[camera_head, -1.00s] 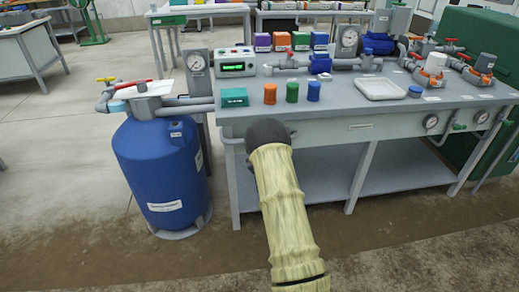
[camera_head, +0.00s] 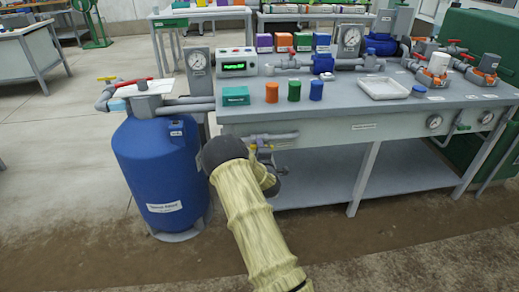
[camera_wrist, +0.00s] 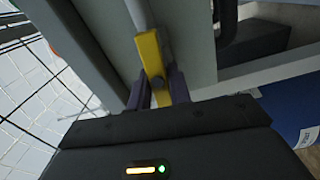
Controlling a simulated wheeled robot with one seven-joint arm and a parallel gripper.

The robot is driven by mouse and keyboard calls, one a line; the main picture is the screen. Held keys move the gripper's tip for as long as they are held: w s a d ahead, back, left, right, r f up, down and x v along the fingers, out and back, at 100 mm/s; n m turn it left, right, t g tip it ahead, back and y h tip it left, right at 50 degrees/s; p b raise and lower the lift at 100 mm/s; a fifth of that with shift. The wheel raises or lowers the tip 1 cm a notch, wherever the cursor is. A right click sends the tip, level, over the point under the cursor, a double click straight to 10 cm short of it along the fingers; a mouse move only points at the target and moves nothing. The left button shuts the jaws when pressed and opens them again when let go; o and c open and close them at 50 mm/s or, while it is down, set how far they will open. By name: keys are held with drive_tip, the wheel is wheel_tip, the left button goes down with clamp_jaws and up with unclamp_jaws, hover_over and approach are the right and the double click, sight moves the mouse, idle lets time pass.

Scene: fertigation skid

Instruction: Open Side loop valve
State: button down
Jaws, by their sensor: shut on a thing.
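A yellow valve lever (camera_wrist: 151,50) shows in the wrist view, running down between the two dark fingers of my gripper (camera_wrist: 160,88). My gripper is shut on this lever. The lever hangs by a round pivot on a pale bar or pipe next to a grey panel. In the head view, a grey pipe (camera_head: 272,138) sticks out from the bench front at the left, and my gripper is just below it, mostly hidden behind my own arm. I cannot read a label naming this valve as the side loop valve.
A blue tank (camera_head: 158,165) with red and yellow handles on top stands left of the grey bench (camera_head: 420,118). Several coloured caps, a white tray (camera_head: 383,88) and valves sit on the bench. Floor in front is clear.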

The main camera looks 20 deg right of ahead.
drive_tip(key=shift+f+n, duration=0.15)
drive_tip(key=shift+n, duration=0.55)
drive_tip(key=c, duration=1.4)
unclamp_jaws()
drive_tip(key=shift+o, duration=0.2)
drive_tip(key=shift+s, duration=0.15)
drive_tip(key=p+v, duration=0.2)
drive_tip(key=v, duration=1.5)
